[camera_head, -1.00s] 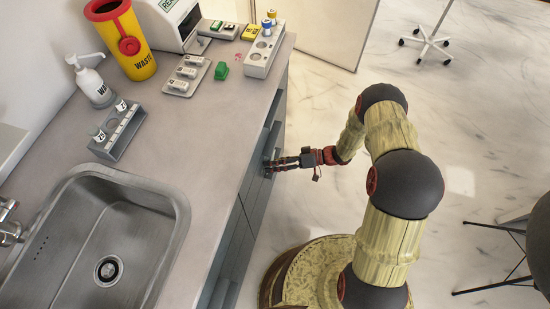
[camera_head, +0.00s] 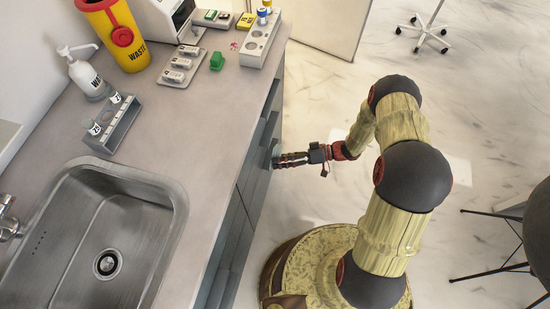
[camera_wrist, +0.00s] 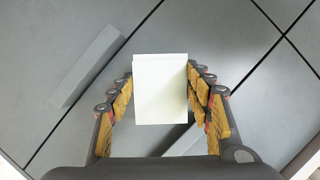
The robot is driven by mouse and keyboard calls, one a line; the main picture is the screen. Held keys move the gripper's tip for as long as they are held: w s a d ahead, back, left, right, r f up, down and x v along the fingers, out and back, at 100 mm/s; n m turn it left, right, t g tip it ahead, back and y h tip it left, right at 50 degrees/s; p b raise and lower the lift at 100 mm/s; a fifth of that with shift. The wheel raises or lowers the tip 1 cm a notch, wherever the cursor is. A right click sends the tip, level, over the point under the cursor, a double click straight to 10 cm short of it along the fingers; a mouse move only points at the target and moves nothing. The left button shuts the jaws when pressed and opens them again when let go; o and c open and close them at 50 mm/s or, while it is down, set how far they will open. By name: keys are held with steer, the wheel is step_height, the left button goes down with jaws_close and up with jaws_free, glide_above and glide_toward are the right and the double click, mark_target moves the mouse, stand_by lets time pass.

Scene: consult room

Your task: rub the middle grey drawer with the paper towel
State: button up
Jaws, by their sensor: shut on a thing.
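My gripper (camera_head: 279,160) is at the front of the grey cabinet under the counter, low beside the counter edge. In the wrist view my gripper (camera_wrist: 160,98) is shut on a white paper towel (camera_wrist: 160,90), a flat pale block between its two fingers. The towel is in front of grey drawer fronts (camera_wrist: 225,35) parted by dark slanting seams. Whether it touches the surface cannot be told. Which front is the middle drawer is not clear from this close. In the head view the drawer fronts (camera_head: 249,190) show only at a steep angle, and the towel cannot be made out.
A grey bar handle (camera_wrist: 88,64) shows left of the towel; another is partly hidden below it. The countertop (camera_head: 185,135) carries a sink (camera_head: 172,205), a tube rack (camera_head: 112,130), a pump bottle (camera_head: 86,76) and a yellow waste bin (camera_head: 128,45).

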steer(key=shift+s+d, duration=0.3)
steer(key=shift+d, duration=0.5)
steer(key=shift+s+d+b, duration=0.2)
steer(key=shift+s+d, duration=0.05)
steer(key=shift+d, duration=0.45)
steer(key=shift+s+d+b, duration=0.2)
steer(key=shift+s+d, duration=0.05)
steer(key=shift+d, duration=0.45)
